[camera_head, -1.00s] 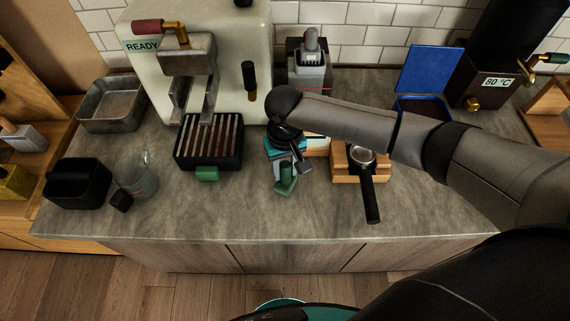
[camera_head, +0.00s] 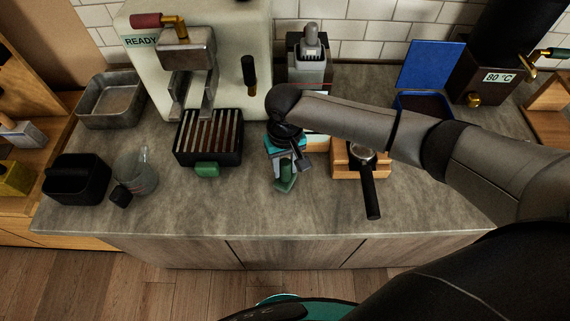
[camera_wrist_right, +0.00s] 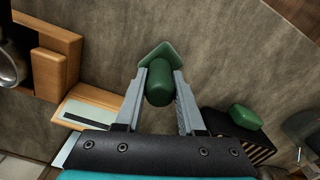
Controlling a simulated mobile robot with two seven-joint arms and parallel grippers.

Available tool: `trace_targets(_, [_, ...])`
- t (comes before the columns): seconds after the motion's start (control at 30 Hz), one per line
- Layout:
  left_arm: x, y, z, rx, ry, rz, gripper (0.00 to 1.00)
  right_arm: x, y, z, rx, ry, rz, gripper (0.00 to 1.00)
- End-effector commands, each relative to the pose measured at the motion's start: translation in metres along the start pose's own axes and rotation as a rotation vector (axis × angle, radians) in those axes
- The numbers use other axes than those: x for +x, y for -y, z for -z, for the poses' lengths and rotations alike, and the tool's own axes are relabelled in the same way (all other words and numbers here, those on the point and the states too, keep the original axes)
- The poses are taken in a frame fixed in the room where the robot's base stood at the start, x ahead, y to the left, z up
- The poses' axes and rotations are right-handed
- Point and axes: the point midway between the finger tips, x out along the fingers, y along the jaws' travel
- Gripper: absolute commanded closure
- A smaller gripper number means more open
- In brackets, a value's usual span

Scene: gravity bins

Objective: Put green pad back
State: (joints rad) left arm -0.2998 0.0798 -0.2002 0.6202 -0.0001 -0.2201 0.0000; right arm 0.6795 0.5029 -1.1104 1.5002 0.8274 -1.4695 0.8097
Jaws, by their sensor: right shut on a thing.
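The green pad (camera_head: 285,185) has a wide green base and an upright rounded handle. It appears to stand on the grey counter near its front, left of the portafilter stand. My right gripper (camera_head: 286,168) points down over it, fingers around the handle. In the right wrist view, the two grey fingers (camera_wrist_right: 161,90) are shut on the green handle, and the pointed edge of the pad's base (camera_wrist_right: 157,55) shows beyond it. My left gripper is in neither view.
A slatted black drip tray (camera_head: 209,138) with a green front knob (camera_head: 207,169) lies left of the gripper. A wooden stand (camera_head: 345,166) with a portafilter (camera_head: 369,190) is right. A glass jug (camera_head: 140,178) and black knock box (camera_head: 77,180) stand at left. The front counter is mostly clear.

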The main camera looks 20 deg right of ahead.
Motion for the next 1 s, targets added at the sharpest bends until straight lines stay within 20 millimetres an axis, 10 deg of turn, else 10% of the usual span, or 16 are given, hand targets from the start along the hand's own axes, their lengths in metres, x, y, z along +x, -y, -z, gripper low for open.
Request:
trace_targets(0.23, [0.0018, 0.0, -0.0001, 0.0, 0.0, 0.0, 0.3, 0.0038, 0.0002, 0.0004, 0.0, -0.001, 0.001, 1.0])
trace_targets(0.27, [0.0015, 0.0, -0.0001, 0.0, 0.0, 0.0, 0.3, 0.0033, 0.0002, 0.0005, 0.0, -0.001, 0.001, 0.58])
trace_targets(0.53, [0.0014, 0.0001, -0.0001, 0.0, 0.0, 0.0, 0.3, 0.0033, 0.0001, 0.0003, 0.0, 0.0, 0.0, 0.28])
trace_targets(1.0, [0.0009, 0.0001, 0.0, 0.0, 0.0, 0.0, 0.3, 0.0008, -0.0001, 0.0, 0.0, 0.0, 0.0, 0.27])
